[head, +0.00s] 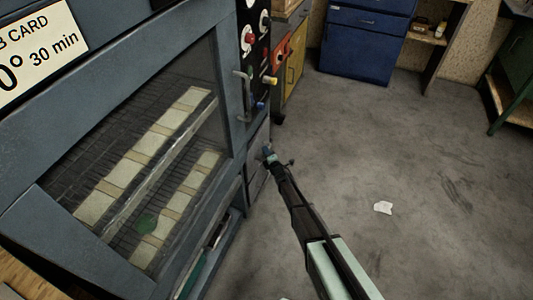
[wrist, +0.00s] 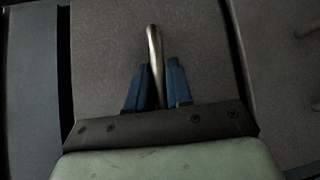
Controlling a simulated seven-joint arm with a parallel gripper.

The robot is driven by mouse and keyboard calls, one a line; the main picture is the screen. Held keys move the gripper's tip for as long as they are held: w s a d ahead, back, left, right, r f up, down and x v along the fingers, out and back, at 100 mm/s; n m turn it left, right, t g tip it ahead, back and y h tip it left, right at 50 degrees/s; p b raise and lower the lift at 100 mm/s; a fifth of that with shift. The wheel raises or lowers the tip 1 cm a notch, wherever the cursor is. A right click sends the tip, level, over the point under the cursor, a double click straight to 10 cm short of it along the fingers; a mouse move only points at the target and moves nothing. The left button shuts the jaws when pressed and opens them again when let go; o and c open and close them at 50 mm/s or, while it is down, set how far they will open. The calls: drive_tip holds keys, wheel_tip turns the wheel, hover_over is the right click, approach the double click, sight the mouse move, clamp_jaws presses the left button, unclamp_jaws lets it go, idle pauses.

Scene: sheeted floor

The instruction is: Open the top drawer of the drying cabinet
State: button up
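The drying cabinet (head: 228,75) is a blue-grey metal unit on the left in the head view. Below its control panel, at its right end, is a plain grey drawer front (head: 257,140), which also fills the middle of the wrist view (wrist: 105,50). A bar-shaped metal handle (wrist: 154,50) stands out from this front. My gripper (head: 268,152) is at this front. In the wrist view, its blue fingers (wrist: 158,85) stand close on both sides of the handle and appear shut on it. The front looks flush; any small gap is too dark to tell.
The cabinet's glass window (head: 150,150) shows racks of pale tiles. A door handle (head: 243,95) and the knobbed control panel (head: 255,45) stick out above my gripper. A blue drawer unit (head: 365,40) stands behind.

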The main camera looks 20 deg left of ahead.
clamp_jaws()
drive_tip(key=d, duration=3.7)
drive_tip(key=shift+o, duration=2)
unclamp_jaws()
drive_tip(key=shift+s+d, duration=0.1)
drive_tip(key=v, duration=1.3)
drive_tip(key=shift+s+d, duration=0.15)
drive_tip(key=shift+d, duration=0.15)
